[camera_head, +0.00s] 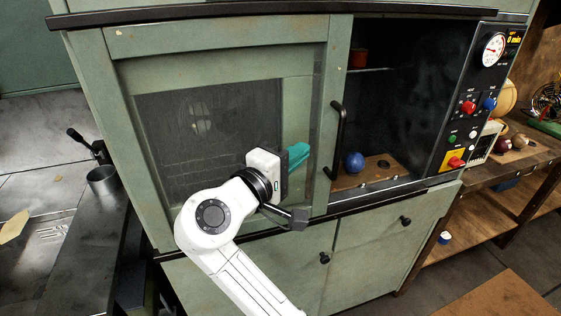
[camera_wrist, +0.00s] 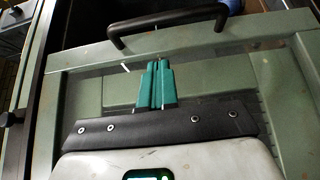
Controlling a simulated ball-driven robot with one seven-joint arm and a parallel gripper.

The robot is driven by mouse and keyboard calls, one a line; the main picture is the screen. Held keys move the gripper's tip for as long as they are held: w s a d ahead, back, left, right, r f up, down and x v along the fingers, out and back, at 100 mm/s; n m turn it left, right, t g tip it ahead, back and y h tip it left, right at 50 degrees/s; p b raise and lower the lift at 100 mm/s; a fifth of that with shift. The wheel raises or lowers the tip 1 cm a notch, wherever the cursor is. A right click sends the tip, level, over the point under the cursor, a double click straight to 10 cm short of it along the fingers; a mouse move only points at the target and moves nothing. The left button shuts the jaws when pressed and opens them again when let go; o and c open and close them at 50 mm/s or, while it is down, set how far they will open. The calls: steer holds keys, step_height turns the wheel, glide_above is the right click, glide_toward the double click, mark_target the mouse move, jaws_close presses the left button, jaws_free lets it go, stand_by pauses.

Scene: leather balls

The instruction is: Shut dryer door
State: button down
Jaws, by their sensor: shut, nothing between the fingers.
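The dryer is a green cabinet. Its door (camera_head: 300,92), with a dark mesh window (camera_head: 165,130), covers the left part of the front. The opening (camera_head: 410,90) to the right of the door is uncovered and shows the dark inside. A black bar handle (camera_head: 337,140) stands upright on the door's right edge; it also shows in the wrist view (camera_wrist: 165,22). My gripper (camera_head: 299,155) is shut and empty, with teal fingers in front of the door, left of the handle. In the wrist view the fingertips (camera_wrist: 157,64) point toward the handle, apart from it.
Inside the opening a blue ball (camera_head: 353,162) sits on a wooden board (camera_head: 372,180). A control panel (camera_head: 470,105) with a gauge and buttons is right of the opening. A wooden bench (camera_head: 495,180) with balls stands at the right. A dark bench (camera_head: 90,240) is at the left.

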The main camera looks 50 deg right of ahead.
mark_target(324, 149)
steer(key=s+d, duration=0.2)
steer(key=d, duration=0.1)
steer(key=s+d+p, duration=0.1)
steer(key=shift+d, duration=0.3)
steer(key=shift+d, duration=0.1)
